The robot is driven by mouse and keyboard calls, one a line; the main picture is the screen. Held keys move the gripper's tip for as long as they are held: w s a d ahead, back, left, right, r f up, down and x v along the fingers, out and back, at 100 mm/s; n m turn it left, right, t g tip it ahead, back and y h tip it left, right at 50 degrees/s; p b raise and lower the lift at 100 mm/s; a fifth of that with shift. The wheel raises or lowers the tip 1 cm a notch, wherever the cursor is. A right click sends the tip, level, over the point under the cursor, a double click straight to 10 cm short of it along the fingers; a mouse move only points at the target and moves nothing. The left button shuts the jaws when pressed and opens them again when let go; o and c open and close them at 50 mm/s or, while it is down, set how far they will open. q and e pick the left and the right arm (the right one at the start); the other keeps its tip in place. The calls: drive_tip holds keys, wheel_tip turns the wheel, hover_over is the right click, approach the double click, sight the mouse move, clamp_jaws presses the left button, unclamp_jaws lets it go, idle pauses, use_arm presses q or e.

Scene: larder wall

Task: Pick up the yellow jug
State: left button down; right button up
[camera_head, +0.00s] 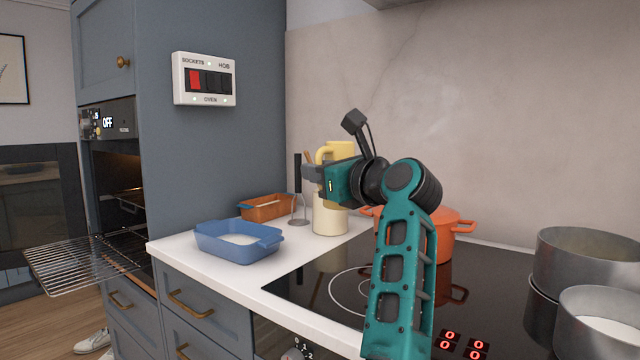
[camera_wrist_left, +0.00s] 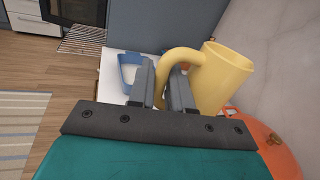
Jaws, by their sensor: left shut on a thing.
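The yellow jug (camera_head: 342,149) shows in the head view behind my left gripper (camera_head: 312,174), which hides part of it. In the left wrist view the jug (camera_wrist_left: 224,77) is at the upper right, its open rim facing up and its curved handle toward the gripper. My left gripper (camera_wrist_left: 162,86) is shut on that handle, one finger on each side. In the head view the jug appears just above a cream container (camera_head: 330,216); I cannot tell whether they touch. My right gripper is not in view.
A blue dish (camera_head: 238,243) and an orange dish (camera_head: 266,207) stand on the white worktop. A black-handled utensil (camera_head: 298,178) is beside the container. An orange pot (camera_head: 448,232) and steel pans (camera_head: 588,262) are on the black hob. An oven rack (camera_head: 88,265) sticks out at left.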

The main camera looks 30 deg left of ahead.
use_arm(q)
drive_tip(key=shift+r, duration=1.4)
